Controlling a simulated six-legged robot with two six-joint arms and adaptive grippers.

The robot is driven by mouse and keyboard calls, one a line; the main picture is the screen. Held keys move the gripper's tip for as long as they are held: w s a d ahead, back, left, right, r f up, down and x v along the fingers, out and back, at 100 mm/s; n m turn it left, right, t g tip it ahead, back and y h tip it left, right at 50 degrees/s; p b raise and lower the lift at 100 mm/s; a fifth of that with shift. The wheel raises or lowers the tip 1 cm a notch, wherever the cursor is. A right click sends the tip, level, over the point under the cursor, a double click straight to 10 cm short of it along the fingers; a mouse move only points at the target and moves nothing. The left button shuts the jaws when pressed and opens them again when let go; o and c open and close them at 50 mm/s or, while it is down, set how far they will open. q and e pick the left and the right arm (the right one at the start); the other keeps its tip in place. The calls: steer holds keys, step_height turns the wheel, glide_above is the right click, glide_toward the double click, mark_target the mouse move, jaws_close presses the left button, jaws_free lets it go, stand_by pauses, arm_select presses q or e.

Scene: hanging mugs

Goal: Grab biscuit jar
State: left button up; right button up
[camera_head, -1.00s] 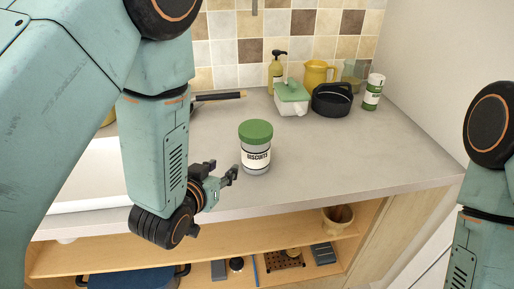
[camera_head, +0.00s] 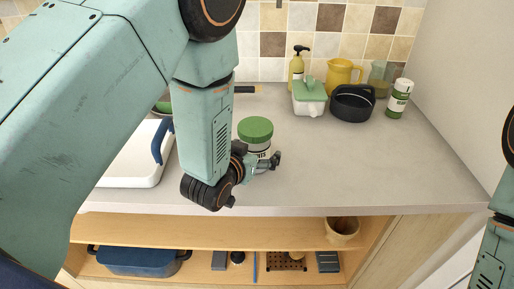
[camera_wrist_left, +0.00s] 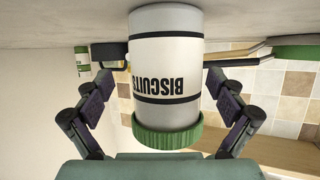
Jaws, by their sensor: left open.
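The biscuit jar (camera_head: 256,131) stands upright on the grey counter, with a green lid and a white label. In the left wrist view the jar (camera_wrist_left: 166,65) appears upside down, its "BISCUITS" label facing me. My left gripper (camera_head: 277,160) is open in front of the jar and hides its lower part in the head view. In the left wrist view the fingers of my left gripper (camera_wrist_left: 165,88) are spread on either side of the jar, with a gap on each side. My right gripper is out of view; only part of my right arm shows at the right edge.
A black pot (camera_head: 352,104), a green-lidded white container (camera_head: 310,100), a yellow pitcher (camera_head: 342,74), a soap bottle (camera_head: 297,66) and a green-white can (camera_head: 399,98) stand at the back right. The counter right of the jar is clear.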

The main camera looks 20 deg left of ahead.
arm_select(q)
steer(key=shift+w+a+f, duration=0.2)
steer(key=shift+w+f, duration=0.15)
steer(key=shift+w, duration=0.2)
steer(key=shift+w+a+f, duration=0.15)
steer(key=shift+w+f, duration=0.15)
steer(key=shift+w, duration=0.2)
steer(key=shift+s+d+r, duration=0.2)
steer(key=shift+s+r, duration=0.05)
steer(key=shift+s, duration=0.05)
steer(key=shift+c, duration=1.4)
steer(key=shift+w+a+f, duration=0.2)
steer(key=shift+w, duration=0.05)
steer(key=c, duration=0.6)
steer(key=shift+s+d+r, duration=0.15)
steer(key=shift+d, duration=0.05)
steer(key=c, duration=0.4)
steer(key=shift+a, duration=0.1)
steer(key=shift+c, duration=0.2)
